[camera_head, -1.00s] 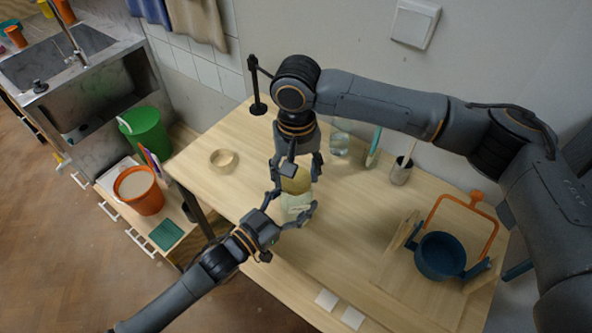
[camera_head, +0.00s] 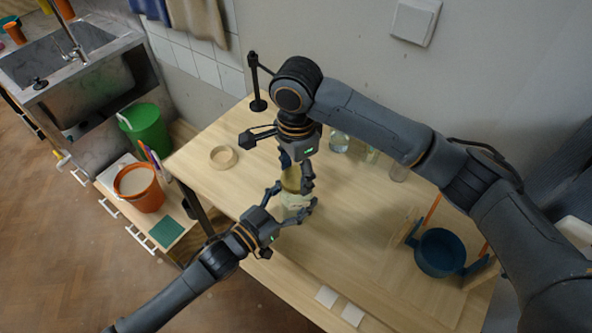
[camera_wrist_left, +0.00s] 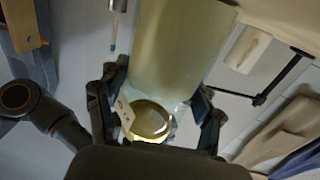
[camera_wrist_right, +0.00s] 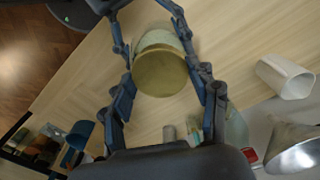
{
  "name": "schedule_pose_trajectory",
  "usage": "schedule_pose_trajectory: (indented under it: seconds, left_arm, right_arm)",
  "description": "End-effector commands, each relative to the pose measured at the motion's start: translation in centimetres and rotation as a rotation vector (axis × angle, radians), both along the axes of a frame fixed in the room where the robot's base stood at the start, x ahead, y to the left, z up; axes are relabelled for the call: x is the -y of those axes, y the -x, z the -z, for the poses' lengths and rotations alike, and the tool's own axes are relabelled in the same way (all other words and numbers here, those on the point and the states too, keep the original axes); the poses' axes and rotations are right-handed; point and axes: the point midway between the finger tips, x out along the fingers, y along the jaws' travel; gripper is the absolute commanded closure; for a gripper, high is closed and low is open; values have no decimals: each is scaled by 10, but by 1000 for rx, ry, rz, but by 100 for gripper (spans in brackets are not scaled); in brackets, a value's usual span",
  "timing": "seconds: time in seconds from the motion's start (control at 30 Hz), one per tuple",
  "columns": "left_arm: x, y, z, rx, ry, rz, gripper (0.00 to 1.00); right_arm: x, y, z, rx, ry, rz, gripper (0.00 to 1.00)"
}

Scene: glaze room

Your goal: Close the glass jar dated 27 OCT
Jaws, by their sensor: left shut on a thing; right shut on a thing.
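The glass jar (camera_head: 292,204) stands near the front edge of the table, between my two grippers. My left gripper (camera_head: 293,198) is shut around its body from the front left. The tan lid (camera_head: 291,180) is at the jar's top, and its round gold face shows in the right wrist view (camera_wrist_right: 160,72). My right gripper (camera_head: 297,172) points down from above and is shut on the lid. Fingers hide much of the jar and lid in the head view. I cannot tell whether the lid is fully seated. The date on the label is not legible.
A wooden ring (camera_head: 223,157) lies to the left. A black stand (camera_head: 257,104) and another glass jar (camera_head: 340,142) are at the back. A blue pot (camera_head: 440,252) stands at the right. White tiles (camera_head: 326,297) lie at the front edge.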

Motion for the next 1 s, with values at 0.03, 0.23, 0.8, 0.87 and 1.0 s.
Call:
schedule_pose_trajectory:
  seconds: [0.03, 0.23, 0.8, 0.87, 1.0]
  left_arm:
    - [0, 0, 0, -1, -1, -1, 100]
    - [0, 0, 0, -1, -1, -1, 100]
    - [0, 0, 1, -1, -1, -1, 100]
    - [0, 0, 1, -1, -1, -1, 100]
    - [0, 0, 1, -1, -1, 0, 100]
  right_arm:
    - [-2, 1, 0, -5, -5, 122, 50]
    - [-1, 1, 0, -3, -3, 603, 50]
    - [0, -1, -1, 1, 0, 826, 28]
    - [0, -1, -1, 1, 0, 825, 18]
    - [0, -1, 0, 1, 0, 824, 18]
